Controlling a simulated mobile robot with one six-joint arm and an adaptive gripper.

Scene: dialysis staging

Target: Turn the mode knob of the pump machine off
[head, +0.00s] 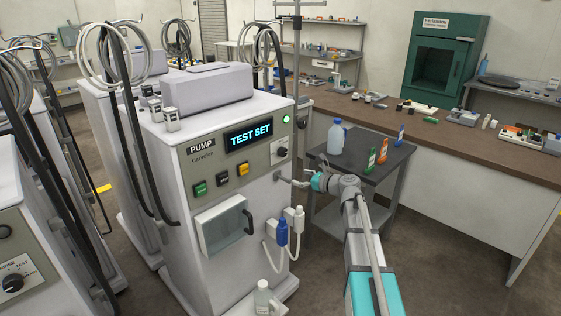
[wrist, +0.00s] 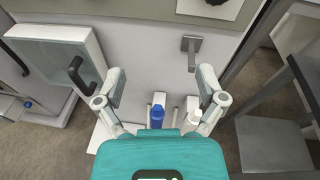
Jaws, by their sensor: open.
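The pump machine (head: 220,215) is a white cabinet with a grey panel and a lit display (head: 250,134) reading TEST SET. Its mode knob (head: 282,152) is a small dark knob on a white plate at the panel's right. Its pointer direction is too small to tell. In the wrist view a dark knob (wrist: 215,2) on a white plate is cut by the top edge. My gripper (head: 299,184) is below and right of the knob, in front of the cabinet. In the wrist view my gripper (wrist: 162,74) is open and empty, with its fingers wide apart.
A grey bracket (wrist: 191,50) sticks out of the cabinet front near my fingers. A blue-capped connector (head: 281,233) and a white one (head: 298,219) hang below. A door with a handle (head: 248,222) is left. A dark side table (head: 357,160) with bottles stands right.

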